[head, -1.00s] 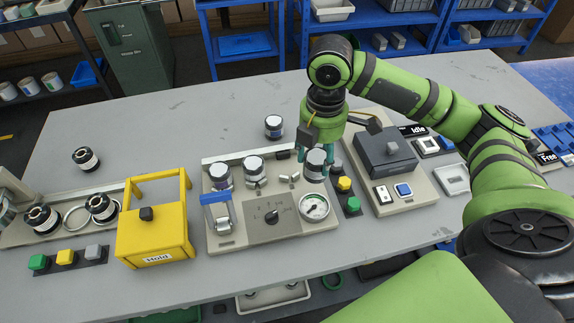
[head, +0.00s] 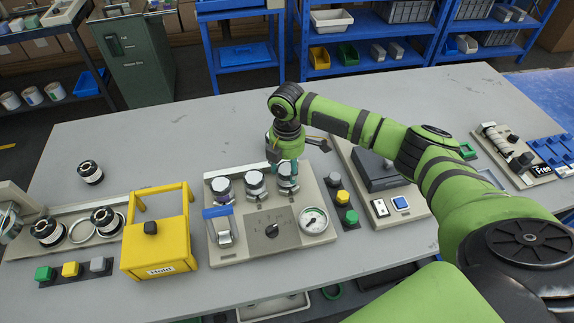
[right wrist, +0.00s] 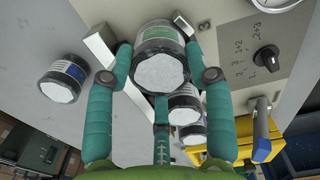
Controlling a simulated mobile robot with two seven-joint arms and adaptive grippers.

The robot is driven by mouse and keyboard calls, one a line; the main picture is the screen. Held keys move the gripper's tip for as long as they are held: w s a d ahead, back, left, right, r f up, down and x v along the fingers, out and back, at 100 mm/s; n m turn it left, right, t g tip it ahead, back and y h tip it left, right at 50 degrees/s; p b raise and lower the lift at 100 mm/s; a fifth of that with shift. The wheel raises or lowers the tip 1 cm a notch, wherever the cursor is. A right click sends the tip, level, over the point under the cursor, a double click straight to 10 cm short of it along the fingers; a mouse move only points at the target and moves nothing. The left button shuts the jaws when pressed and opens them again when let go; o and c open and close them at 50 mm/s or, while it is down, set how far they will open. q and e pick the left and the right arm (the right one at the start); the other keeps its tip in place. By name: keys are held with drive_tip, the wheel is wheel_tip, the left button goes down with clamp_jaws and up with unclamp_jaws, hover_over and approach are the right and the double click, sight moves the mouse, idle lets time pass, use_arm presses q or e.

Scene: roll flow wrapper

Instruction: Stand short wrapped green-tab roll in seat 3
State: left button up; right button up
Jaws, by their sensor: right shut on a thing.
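The wrapped roll with a green label band and white top (right wrist: 160,62) is upright between the teal fingers of my right gripper (right wrist: 163,78). In the head view the gripper (head: 286,168) holds this roll (head: 287,186) at the right end of the seat row on the beige fixture (head: 260,247). The mark 3 shows close beside the roll in the right wrist view. The roll hides the seat under it, so I cannot tell if its base touches down. Two other wrapped rolls (head: 222,189) (head: 255,184) stand in the seats to its left. My left gripper is not in view.
A blue-banded roll (right wrist: 62,80) stands on the table behind the fixture. The yellow Hold frame (head: 158,245) is left of the fixture, a button strip (head: 343,203) right of it. A dark-topped machine (head: 378,172) stands farther right. The back table is mostly clear.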

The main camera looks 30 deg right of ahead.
drive_tip(key=shift+f, duration=0.2)
drive_tip(key=shift+f, duration=0.15)
drive_tip(key=o, duration=1.3)
drive_tip(key=shift+c, duration=0.2)
wheel_tip(320, 180, up, 12)
drive_tip(key=b, duration=0.1)
drive_tip(key=shift+r+b, duration=0.2)
drive_tip(key=shift+b, duration=0.15)
